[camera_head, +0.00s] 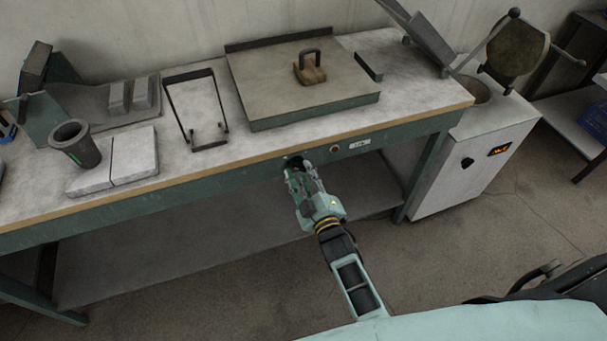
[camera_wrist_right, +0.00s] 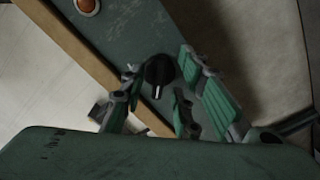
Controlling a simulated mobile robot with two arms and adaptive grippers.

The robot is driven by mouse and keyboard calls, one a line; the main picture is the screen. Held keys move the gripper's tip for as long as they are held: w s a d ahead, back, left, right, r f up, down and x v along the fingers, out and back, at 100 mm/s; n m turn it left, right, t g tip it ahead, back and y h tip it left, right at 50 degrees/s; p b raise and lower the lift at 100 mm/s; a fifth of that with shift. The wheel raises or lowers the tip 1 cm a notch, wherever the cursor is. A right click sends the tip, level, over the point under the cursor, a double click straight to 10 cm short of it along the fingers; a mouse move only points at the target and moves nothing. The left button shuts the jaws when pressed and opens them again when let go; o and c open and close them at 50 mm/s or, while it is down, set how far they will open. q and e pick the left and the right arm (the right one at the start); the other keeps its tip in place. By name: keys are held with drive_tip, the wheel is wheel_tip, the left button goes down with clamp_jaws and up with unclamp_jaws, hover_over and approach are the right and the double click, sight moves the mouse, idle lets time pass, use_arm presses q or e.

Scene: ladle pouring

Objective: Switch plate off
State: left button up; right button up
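The plate (camera_head: 255,85) is a wide grey slab on a green base, set on the workbench. A black round knob (camera_wrist_right: 159,70) with a white mark sits on the bench's green front panel (camera_wrist_right: 125,40). In the wrist view the mark points down. My right gripper (camera_head: 297,172) is at the front panel, over the knob. In the wrist view its fingers (camera_wrist_right: 160,78) are spread, with the knob between their tips. I cannot tell whether they touch it. A red button (camera_head: 335,149) is right of the knob. My left gripper is out of view.
A handled wooden block (camera_head: 312,74) rests on the plate. A wire frame (camera_head: 177,110), a dark cup (camera_head: 76,146) and pale blocks (camera_head: 135,168) stand left on the bench. A white furnace cabinet (camera_head: 470,165) stands right. The floor before the bench is clear.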

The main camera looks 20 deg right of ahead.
drive_tip(key=s, duration=1.2)
drive_tip(key=shift+d, duration=0.2)
drive_tip(key=shift+f, duration=0.1)
